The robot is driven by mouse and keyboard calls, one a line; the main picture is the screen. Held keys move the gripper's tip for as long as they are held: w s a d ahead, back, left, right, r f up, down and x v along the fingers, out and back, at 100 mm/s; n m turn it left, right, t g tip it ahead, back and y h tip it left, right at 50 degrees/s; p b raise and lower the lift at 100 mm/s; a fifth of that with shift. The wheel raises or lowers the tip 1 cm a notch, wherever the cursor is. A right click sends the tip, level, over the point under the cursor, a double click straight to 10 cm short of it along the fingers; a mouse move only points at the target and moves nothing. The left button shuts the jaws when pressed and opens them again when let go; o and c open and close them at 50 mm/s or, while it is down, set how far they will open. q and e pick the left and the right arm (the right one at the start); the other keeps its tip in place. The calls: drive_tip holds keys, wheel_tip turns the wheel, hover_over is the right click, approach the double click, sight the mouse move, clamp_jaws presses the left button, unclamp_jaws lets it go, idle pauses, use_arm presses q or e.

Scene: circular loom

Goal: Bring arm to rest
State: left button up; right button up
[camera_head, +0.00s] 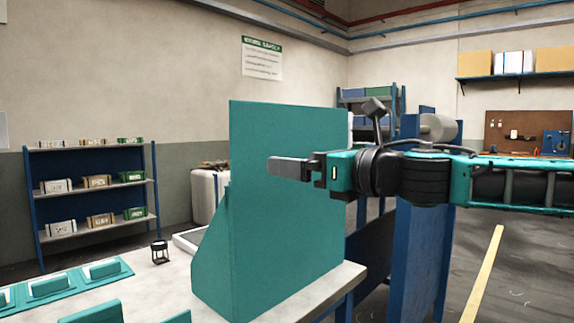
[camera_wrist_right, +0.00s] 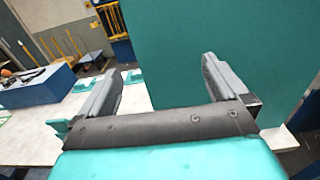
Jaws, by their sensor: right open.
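My right arm (camera_head: 430,175) comes in from the right in the head view and reaches out level across the picture. Its right gripper (camera_head: 288,167) points left, in front of the upper part of a tall teal upright panel (camera_head: 270,230). In the right wrist view the two grey fingers (camera_wrist_right: 160,68) are spread apart, with nothing held between them. The same teal panel (camera_wrist_right: 215,30) fills the view beyond the fingers. I cannot tell how wide the gap between gripper and panel is. My left gripper is not in view.
The panel stands on a pale table (camera_head: 315,290) holding teal pads (camera_head: 50,287) and a small black stand (camera_head: 160,252). A blue shelf rack (camera_head: 90,195) with boxes stands at the left wall. A blue frame (camera_head: 415,260) stands below my arm. Open floor lies at right.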

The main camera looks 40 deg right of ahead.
idle(0.3)
drive_tip(key=a+f+m+g, duration=0.2)
drive_tip(key=a+f+m, duration=0.25)
drive_tip(key=f, duration=0.45)
drive_tip(key=w+a+f+m+g, duration=0.1)
drive_tip(key=a+f+m, duration=0.2)
drive_tip(key=f+m, duration=0.5)
drive_tip(key=a+f+m+g, duration=0.2)
drive_tip(key=a+f+m, duration=0.2)
drive_tip(key=f, duration=0.7)
drive_tip(key=s+a+f+m+g+h, duration=0.1)
drive_tip(key=s+a+f+m+g, duration=0.3)
drive_tip(key=s+f+m, duration=0.65)
drive_tip(key=s+a+f+m+g+h, duration=0.15)
drive_tip(key=s+f+m+g, duration=0.35)
drive_tip(key=s+f+m, duration=0.55)
use_arm(q)
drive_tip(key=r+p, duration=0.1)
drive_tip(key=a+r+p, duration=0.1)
drive_tip(key=p, duration=0.1)
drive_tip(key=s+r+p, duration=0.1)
drive_tip(key=p, duration=0.1)
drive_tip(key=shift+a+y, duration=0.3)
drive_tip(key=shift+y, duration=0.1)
use_arm(e)
drive_tip(key=w+a+f+n+t+y, duration=0.2)
drive_tip(key=w+a+f+t, duration=0.1)
drive_tip(key=w+t, duration=0.3)
drive_tip(key=shift+w+t, duration=0.35)
drive_tip(key=shift+t, duration=0.15)
